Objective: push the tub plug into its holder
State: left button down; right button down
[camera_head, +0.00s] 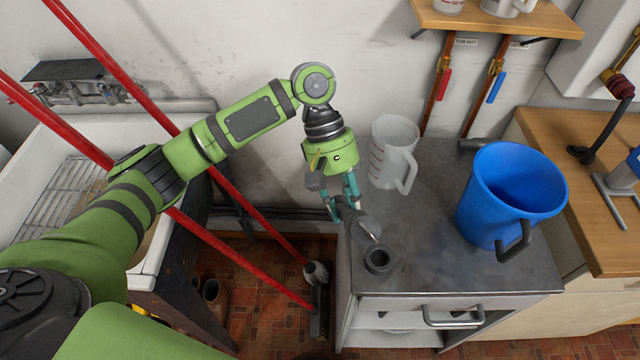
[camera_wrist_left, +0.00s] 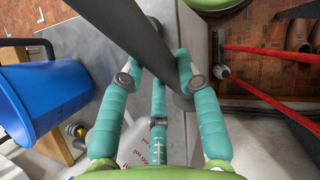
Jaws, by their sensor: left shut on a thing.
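My left gripper (camera_head: 343,205) is shut on the tub plug (camera_head: 364,226), a grey piece tilted over the front left part of the grey metal cabinet top. In the left wrist view the teal fingers (camera_wrist_left: 156,85) close around a long dark grey shaft (camera_wrist_left: 130,40), which I take to be the plug. In the head view a thin metallic tip points down toward the holder (camera_head: 379,261), a dark round cup on the cabinet top. The tip looks close to the holder's far rim; whether it touches is unclear. My right gripper is not in view.
A clear measuring jug (camera_head: 393,150) stands behind the gripper. A large blue jug (camera_head: 511,195) stands at the right of the cabinet top (camera_head: 430,260). Red poles (camera_head: 240,195) lean at the left beside the white sink. The cabinet top between holder and blue jug is free.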

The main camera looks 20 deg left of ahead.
pick_arm(q)
jog(key=s+d+r+n+t+h+p, duration=0.1)
jog(key=d+r+n+t+h+p, duration=0.2)
jog(key=d+r+n+h+p, duration=0.4)
jog(key=n+h+p, duration=0.1)
jog(key=n+p, duration=0.2)
jog(key=p, duration=0.5)
jog(key=shift+s+r+h, duration=0.3)
jog(key=shift+h, duration=0.1)
notch_tip(320, 180, down, 6)
jog(key=b, duration=0.2)
jog(key=shift+r+b, duration=0.1)
jog(key=shift+b, duration=0.25)
jog(key=shift+p, duration=0.9)
dwell(0.9)
